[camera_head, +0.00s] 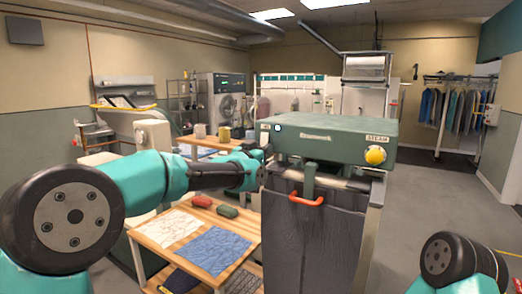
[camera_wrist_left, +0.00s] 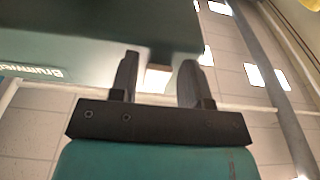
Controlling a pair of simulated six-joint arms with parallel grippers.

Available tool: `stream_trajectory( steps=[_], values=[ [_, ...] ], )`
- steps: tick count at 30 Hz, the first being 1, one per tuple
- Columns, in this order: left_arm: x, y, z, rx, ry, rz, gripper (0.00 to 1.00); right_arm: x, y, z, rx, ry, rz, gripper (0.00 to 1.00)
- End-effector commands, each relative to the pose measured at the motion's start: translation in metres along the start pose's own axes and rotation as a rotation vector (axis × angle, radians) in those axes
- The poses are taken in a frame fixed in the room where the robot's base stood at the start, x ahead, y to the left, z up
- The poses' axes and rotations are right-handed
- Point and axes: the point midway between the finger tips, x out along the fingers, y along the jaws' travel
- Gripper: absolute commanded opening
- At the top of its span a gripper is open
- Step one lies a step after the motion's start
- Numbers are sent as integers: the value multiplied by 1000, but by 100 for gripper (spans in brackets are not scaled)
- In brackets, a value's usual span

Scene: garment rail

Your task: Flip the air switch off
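The green press box (camera_head: 335,140) carries a label reading STEAM and a yellow knob (camera_head: 375,155) at its front right. At its front left is a small pale round part (camera_head: 277,128) beside a small white label, likely the air switch; its position is too small to read. My left gripper (camera_head: 262,158) is at the box's left front corner, just below that part. In the left wrist view the gripper (camera_wrist_left: 160,75) has its two fingers apart, with a bright patch between them and the green box (camera_wrist_left: 100,35) behind and above. My right gripper is out of view.
A red handle (camera_head: 306,200) sticks out below the box, above dark cloth. A wooden table (camera_head: 190,250) with folded cloths, a red item and a green item stands lower left. Clothes hang on a rail (camera_head: 455,110) at the back right. The floor at right is clear.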

Motion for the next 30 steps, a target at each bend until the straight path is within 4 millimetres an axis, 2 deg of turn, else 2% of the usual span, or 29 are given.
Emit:
stream_trajectory(
  steps=[4, 11, 17, 23, 30],
  values=[
    [0, 0, 0, 0, 0, 0, 55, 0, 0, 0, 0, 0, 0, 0],
    [0, 0, 0, 0, 0, 0, 55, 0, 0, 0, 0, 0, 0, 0],
    [-10, 0, -1, 0, 1, 0, 55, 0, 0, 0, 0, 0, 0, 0],
    [-36, -1, -1, 0, 1, -1, 55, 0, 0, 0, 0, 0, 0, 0],
    [-78, -1, -1, 0, 0, -1, 55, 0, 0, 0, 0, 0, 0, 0]
  ],
)
